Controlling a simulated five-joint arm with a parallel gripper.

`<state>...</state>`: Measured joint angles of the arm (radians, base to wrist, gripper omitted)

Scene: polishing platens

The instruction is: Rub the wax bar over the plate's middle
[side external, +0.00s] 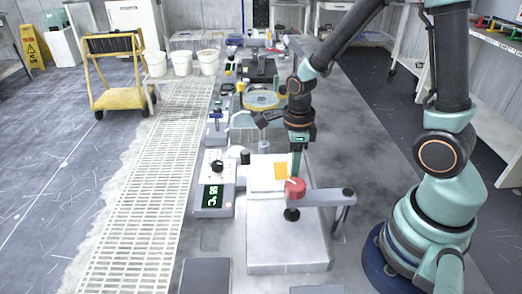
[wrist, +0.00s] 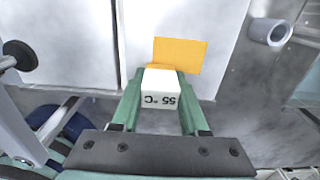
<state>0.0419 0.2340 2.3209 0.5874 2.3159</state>
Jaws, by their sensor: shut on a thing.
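My gripper (wrist: 160,100) has its two green fingers shut on a white block marked "55 °C" (wrist: 160,84), which looks like the wax bar. In the side view my gripper (side external: 297,172) points down over the pale metal plate (side external: 262,195); I cannot make out the bar there. In the wrist view the plate (wrist: 190,18) lies beyond the bar, with a flat orange piece (wrist: 180,53) near its edge. The orange piece also shows in the side view (side external: 281,171), left of the fingers. I cannot tell whether the bar touches the plate.
A lever arm (side external: 322,197) with a red cap (side external: 295,187) stands close to my fingers. A controller with a lit display (side external: 213,197) sits left of the plate. A round yellow-rimmed platen (side external: 262,100) and other bench gear stand behind. The bench right of the plate is mostly clear.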

